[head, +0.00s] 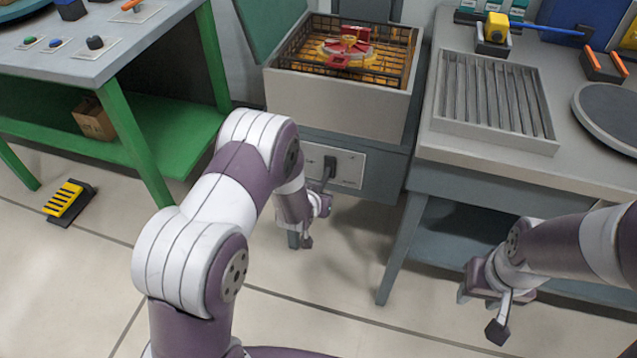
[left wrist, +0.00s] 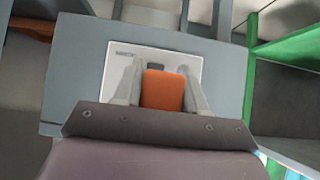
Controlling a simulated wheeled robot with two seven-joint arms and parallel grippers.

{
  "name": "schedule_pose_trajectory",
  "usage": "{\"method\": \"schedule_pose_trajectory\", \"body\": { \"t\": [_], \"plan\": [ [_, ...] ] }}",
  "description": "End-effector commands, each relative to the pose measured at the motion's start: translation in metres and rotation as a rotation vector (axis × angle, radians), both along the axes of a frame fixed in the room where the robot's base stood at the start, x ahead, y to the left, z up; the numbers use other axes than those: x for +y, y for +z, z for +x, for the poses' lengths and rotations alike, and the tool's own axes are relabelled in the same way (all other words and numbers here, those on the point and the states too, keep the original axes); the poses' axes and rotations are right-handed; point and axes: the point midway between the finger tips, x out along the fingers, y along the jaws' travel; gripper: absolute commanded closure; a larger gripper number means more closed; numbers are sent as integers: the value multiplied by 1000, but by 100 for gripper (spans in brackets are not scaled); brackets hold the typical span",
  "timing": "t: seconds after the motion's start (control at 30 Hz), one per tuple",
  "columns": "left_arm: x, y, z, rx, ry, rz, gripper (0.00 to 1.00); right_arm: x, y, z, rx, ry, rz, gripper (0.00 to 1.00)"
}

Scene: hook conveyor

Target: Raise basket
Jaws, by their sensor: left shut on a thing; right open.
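The basket (head: 292,48) is a dark wire mesh frame sitting low inside an open-topped grey tank (head: 335,108), with a red part (head: 347,47) in it over a yellow-orange bottom. On the tank's front is a light panel (head: 348,168) with a dark lever (head: 329,168). My left gripper (head: 318,208) is at this lever; in the left wrist view its fingers (left wrist: 163,92) are shut on an orange handle (left wrist: 163,90) in front of the pale panel (left wrist: 125,66). My right gripper (head: 487,300) is open and empty, low in front of the right bench.
A green-framed table (head: 125,150) stands at left with a cardboard box (head: 93,120) on its shelf. A yellow-and-black pedal (head: 66,200) lies on the floor. The right bench holds a ribbed tray (head: 548,146) and a round dark plate (head: 610,115). The tank's green lid (head: 270,25) stands open.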

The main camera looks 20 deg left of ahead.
Motion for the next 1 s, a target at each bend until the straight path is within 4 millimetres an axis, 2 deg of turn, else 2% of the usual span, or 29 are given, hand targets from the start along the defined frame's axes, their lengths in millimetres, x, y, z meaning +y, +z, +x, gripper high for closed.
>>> {"method": "schedule_pose_trajectory", "body": {
  "t": [0.03, 0.3, 0.6, 1.0],
  "plan": [
    [0, 19, 2, 35, 0, 1, 100, 0, 22, 0, 0, 0, 0, 57],
    [0, 37, 4, 249, 2, 8, 100, 0, 57, 0, 0, 0, 0, 57],
    [0, 54, 11, 233, 2, 7, 100, 0, 71, 0, 0, 0, 0, 57],
    [0, 60, 15, 228, 1, 8, 100, 0, 76, 0, 0, 0, 0, 57]
  ]
}}
